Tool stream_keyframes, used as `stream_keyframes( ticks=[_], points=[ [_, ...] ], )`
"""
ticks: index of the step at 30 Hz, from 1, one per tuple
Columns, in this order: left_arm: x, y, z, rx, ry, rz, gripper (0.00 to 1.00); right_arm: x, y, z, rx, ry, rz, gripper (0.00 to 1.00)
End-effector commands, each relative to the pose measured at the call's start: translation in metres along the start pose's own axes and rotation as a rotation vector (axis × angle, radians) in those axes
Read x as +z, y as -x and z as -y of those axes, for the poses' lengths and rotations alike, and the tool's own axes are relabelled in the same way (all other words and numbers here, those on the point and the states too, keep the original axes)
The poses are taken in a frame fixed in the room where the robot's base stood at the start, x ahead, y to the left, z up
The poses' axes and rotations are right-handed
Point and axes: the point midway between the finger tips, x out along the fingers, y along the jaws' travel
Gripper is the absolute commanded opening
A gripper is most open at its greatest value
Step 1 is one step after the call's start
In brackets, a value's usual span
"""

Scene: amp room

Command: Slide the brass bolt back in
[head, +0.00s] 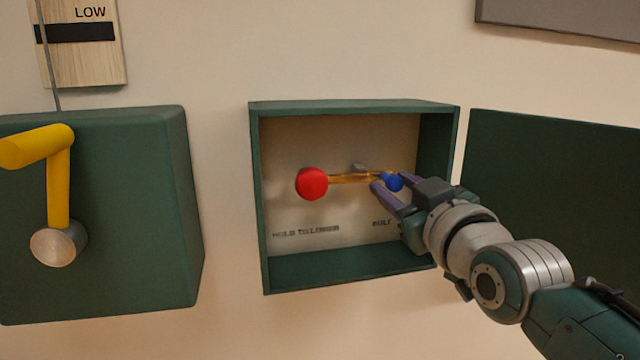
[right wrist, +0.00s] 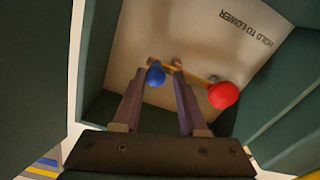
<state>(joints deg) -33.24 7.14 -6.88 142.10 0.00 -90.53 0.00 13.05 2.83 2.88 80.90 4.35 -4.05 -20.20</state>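The brass bolt (head: 350,179) lies roughly level inside an open green wall box. A blue knob (head: 394,182) is at its right end. A red knob (head: 311,183) is at the left, in front of the bolt's left part. My right gripper (head: 389,181) reaches into the box from the right, its purple fingers apart around or just in front of the blue knob. In the right wrist view the blue knob (right wrist: 155,75) shows between the open fingertips, nearer the left one; the brass bolt (right wrist: 190,74) runs behind toward the red knob (right wrist: 223,95). Contact cannot be told. My left gripper is out of view.
The green box (head: 355,107) has walls close around my right gripper, and its door (head: 560,200) stands open at the right. Lettering marks the back panel. At the left is a green housing (head: 130,200) with a yellow crank (head: 58,185), below a LOW gauge (head: 85,65).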

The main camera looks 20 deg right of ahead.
Motion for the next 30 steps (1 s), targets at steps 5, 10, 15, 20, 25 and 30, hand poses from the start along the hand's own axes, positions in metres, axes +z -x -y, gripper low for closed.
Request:
stream_keyframes(
  ticks=[5, 10, 15, 20, 25, 30],
  points=[
    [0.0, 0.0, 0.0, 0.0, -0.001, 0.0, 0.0, 0.0, 0.001, -0.001, 0.001, 0.0, 0.001, 0.41],
    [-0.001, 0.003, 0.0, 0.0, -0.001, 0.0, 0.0, 0.001, 0.016, -0.001, 0.001, 0.0, 0.002, 0.41],
    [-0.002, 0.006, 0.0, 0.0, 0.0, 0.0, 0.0, 0.001, 0.048, 0.0, 0.0, 0.001, 0.003, 0.41],
    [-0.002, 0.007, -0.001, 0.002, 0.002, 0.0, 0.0, 0.001, 0.076, 0.0, 0.0, 0.001, 0.003, 0.41],
    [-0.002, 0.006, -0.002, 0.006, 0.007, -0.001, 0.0, 0.001, 0.094, 0.0, 0.0, 0.0, 0.002, 0.41],
    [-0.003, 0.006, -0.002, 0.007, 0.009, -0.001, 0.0, 0.0, 0.1, 0.0, 0.0, 0.0, 0.0, 0.41]
  ],
)
